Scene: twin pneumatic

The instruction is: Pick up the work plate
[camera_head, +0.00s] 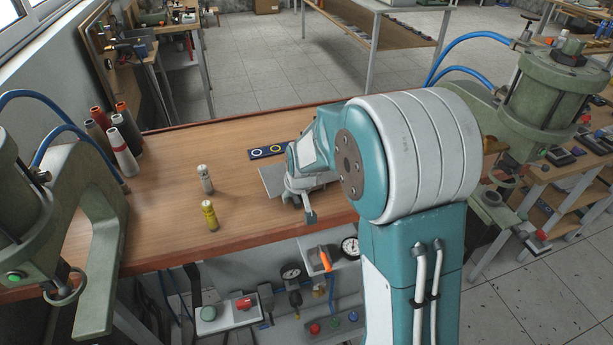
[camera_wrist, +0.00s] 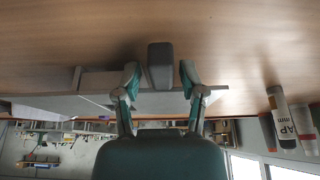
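The work plate, a flat grey plate (camera_head: 272,181), lies on the wooden bench, partly hidden by my gripper (camera_head: 298,197). In the wrist view the plate (camera_wrist: 100,82) is seen nearly edge-on, spreading to both sides of my fingers. A grey block (camera_wrist: 160,64) stands between the two fingers of my gripper (camera_wrist: 160,78); I cannot tell for sure whether it is part of the plate. The fingers are open, one on each side of the block, with narrow gaps visible.
A dark strip with two rings (camera_head: 268,152) lies behind the plate. A silver cylinder (camera_head: 206,179) and a yellow cylinder (camera_head: 210,215) stand left of it. Thread-like cones (camera_head: 122,150) stand farther left. Green pneumatic presses (camera_head: 95,200) (camera_head: 545,105) flank the bench.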

